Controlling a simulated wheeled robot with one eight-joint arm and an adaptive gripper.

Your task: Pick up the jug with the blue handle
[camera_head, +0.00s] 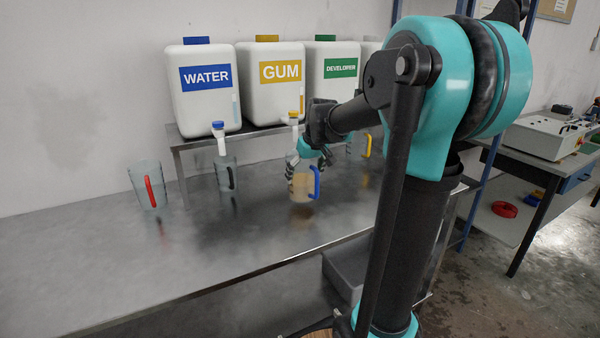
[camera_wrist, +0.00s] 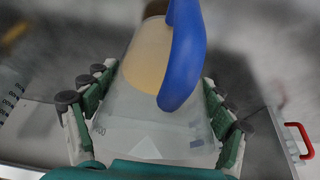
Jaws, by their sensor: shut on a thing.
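The jug with the blue handle (camera_head: 302,187) is clear and holds an amber liquid. My gripper (camera_head: 306,170) is shut on it, in front of the gum container. In the wrist view the jug (camera_wrist: 150,110) sits between the two green-padded fingers of my gripper (camera_wrist: 158,115), one on each side. The blue handle (camera_wrist: 184,55) faces up and to the right there. In the head view the jug looks raised off the steel table, with a shadow or reflection below it. Its upper part is partly hidden by my gripper.
A red-handled jug (camera_head: 148,187) stands at the left of the steel table (camera_head: 100,250). A dark-handled jug (camera_head: 226,175) stands under the water container (camera_head: 205,85). A yellow-handled jug (camera_head: 367,145) is behind my arm. The gum container (camera_head: 270,90) and developer container (camera_head: 331,85) stand on the shelf.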

